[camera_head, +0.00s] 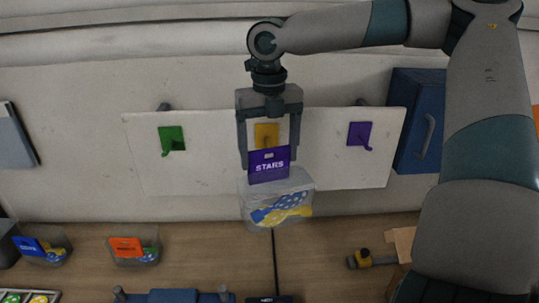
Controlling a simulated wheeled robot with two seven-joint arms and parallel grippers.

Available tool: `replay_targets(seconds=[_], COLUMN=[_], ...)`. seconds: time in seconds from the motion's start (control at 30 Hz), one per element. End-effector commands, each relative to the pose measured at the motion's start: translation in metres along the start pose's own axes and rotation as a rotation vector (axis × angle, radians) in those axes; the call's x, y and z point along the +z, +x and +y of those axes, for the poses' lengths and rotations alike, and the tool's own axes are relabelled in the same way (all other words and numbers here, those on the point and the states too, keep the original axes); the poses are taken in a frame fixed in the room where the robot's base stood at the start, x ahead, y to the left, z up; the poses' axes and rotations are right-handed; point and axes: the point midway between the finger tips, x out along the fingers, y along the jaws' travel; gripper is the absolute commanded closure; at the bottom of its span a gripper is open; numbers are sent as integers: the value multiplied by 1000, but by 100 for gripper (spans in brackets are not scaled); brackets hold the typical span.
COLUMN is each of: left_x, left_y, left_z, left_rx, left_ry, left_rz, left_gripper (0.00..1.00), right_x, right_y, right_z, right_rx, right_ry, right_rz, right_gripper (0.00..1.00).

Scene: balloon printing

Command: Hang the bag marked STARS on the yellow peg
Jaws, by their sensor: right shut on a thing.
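The bag marked STARS (277,200) is clear with a purple header card and blue and yellow contents. My right gripper (268,165) is shut on it at the header card and holds it upright above the table, in front of the white board (215,170). The yellow peg (267,134) is on the board, seen between the gripper's fingers just above the card. Whether the card touches the peg I cannot tell. A green peg (171,139) is to the left and a purple peg (359,135) to the right. My left gripper is not in view.
A blue box (416,120) is right of the board.

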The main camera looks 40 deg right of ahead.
Motion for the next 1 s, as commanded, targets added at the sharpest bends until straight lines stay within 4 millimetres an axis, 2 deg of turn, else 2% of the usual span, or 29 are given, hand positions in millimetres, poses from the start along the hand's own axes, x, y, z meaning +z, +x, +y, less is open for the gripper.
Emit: replay_targets(seconds=[0.53, 0.57, 0.63, 0.67, 1.0], left_x=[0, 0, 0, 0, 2], left_y=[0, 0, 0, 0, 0], left_z=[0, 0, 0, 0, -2], left_rx=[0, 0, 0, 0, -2], left_ry=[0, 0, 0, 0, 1], left_rz=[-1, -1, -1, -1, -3], left_gripper=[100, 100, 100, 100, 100], right_x=[27, 28, 31, 33, 39], right_y=[0, 1, 2, 3, 7], right_z=[-7, -7, -8, -8, -10], right_rx=[0, 0, 0, 0, 1], right_ry=[1, 2, 2, 2, 1], right_rz=[-3, -3, -4, -4, -5], right_gripper=[46, 51, 51, 55, 55])
